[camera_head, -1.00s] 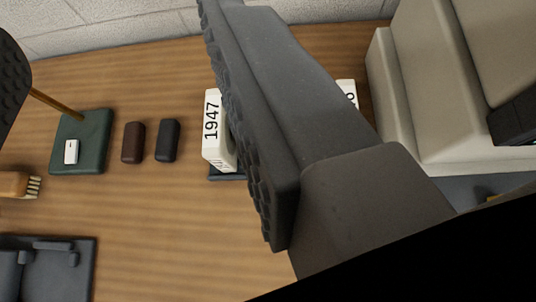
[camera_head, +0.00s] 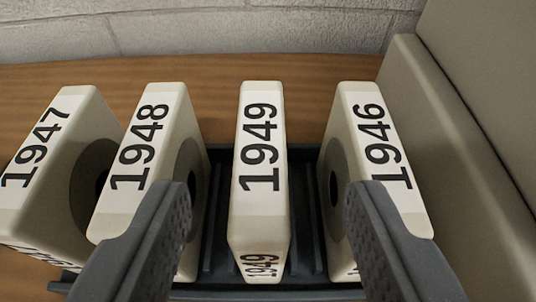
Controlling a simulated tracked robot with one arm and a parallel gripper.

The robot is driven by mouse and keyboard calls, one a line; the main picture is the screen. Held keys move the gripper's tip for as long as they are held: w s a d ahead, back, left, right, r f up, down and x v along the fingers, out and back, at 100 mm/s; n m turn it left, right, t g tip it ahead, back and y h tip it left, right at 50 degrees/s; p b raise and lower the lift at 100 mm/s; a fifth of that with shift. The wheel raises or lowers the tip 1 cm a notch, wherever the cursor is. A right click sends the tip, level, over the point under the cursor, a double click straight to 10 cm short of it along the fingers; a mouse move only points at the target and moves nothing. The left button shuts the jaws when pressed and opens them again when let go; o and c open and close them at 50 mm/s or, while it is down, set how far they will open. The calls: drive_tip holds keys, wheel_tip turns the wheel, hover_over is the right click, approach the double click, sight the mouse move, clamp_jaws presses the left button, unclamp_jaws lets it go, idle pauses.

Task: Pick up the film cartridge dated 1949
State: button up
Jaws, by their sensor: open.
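The film cartridge dated 1949 (camera_head: 259,210) is a cream, upright slab with its date on the top edge and again on the front. It stands in a dark slotted rack (camera_head: 220,240), near the middle of the view. My gripper (camera_head: 268,200) is open, one finger to the left of the 1949 cartridge and one to the right, both apart from it. The left finger overlaps the 1948 cartridge (camera_head: 150,150) in the picture, and the right finger overlaps the 1946 cartridge (camera_head: 372,140); contact cannot be told.
The 1947 cartridge (camera_head: 45,165) stands at the far left, leaning in view. Empty rack room shows on both sides of the 1949 cartridge. A large beige block (camera_head: 450,130) stands close on the right. A pale brick wall (camera_head: 200,35) rises behind the wooden surface (camera_head: 215,90).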

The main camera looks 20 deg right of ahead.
sight(259, 157)
drive_tip(key=shift+f+b+x, duration=0.2)
drive_tip(key=shift+b+x, duration=0.35)
drive_tip(key=shift+x, duration=3.1)
drive_tip(key=shift+s+a, duration=0.1)
drive_tip(key=shift+a, duration=0.15)
clamp_jaws()
